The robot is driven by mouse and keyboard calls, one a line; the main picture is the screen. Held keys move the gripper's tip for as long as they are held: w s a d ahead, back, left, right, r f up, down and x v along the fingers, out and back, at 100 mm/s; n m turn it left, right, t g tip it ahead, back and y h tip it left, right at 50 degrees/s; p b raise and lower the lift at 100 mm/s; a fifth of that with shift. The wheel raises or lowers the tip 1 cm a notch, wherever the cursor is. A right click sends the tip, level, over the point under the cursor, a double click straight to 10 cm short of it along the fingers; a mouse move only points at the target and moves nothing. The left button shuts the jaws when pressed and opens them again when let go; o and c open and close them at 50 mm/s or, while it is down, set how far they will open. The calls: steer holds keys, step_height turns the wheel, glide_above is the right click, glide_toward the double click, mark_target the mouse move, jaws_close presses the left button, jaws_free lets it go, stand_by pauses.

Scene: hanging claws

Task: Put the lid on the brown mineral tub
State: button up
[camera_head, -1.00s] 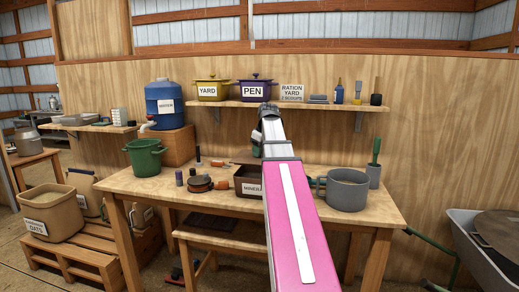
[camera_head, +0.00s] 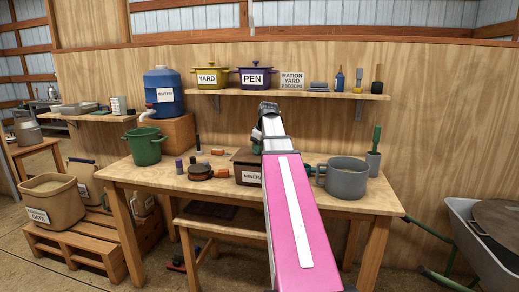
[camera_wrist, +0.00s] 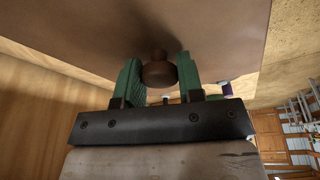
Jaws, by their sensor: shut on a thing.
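The brown mineral tub (camera_head: 248,178) stands on the workbench, its label partly hidden behind my pink arm. A brown lid (camera_wrist: 215,35) fills the upper part of the wrist view, with a round brown knob (camera_wrist: 158,72) below its middle. My gripper (camera_wrist: 160,75) has its green fingers shut on this knob. In the head view my gripper (camera_head: 258,146) is over the tub, mostly hidden by the arm. A brown surface that looks like the lid covers the tub's visible top. I cannot tell whether it is seated on the rim.
A shelf (camera_head: 300,94) with pots runs behind.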

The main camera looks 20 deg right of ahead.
steer(key=shift+f, duration=0.85)
stand_by(0.3)
steer(key=o, duration=1.1)
